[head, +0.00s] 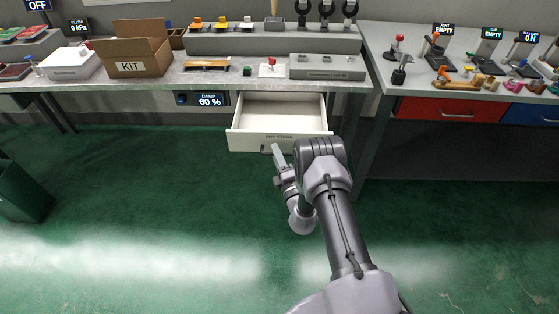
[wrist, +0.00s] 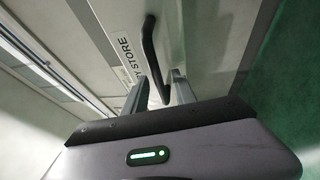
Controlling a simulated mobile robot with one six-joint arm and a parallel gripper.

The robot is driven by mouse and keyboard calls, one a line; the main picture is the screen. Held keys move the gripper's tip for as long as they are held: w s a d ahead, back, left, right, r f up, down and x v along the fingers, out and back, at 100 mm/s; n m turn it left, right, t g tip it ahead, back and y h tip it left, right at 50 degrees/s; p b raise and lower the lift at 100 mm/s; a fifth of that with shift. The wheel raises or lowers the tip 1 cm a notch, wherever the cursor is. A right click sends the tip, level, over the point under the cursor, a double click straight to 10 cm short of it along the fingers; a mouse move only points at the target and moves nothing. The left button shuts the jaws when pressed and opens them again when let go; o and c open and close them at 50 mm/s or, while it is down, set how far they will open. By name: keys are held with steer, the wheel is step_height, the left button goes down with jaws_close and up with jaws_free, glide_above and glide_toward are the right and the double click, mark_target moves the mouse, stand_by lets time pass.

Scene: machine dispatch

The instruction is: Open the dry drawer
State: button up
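The dry drawer (head: 281,106) is a white drawer under the grey bench, pulled out so that its empty inside shows. Its front carries a label, partly readable as "Y STORE" in the wrist view (wrist: 127,50). A dark bar handle (wrist: 149,45) stands out from the front. My gripper (head: 277,157) is at the drawer front. In the wrist view its two fingers (wrist: 167,80) lie on either side of the lower part of the handle. Whether they press on it cannot be told. In the head view the handle is mostly hidden.
A display (head: 208,99) reading 60 % hangs left of the drawer. The bench top (head: 220,77) holds a KIT box (head: 138,55) and several small parts. A second bench at right has a red drawer (head: 443,109). The green floor (head: 150,190) in front is clear.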

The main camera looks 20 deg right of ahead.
steer(key=p+v, duration=1.3)
steer(key=v, duration=0.4)
steer(key=shift+s+r, duration=0.1)
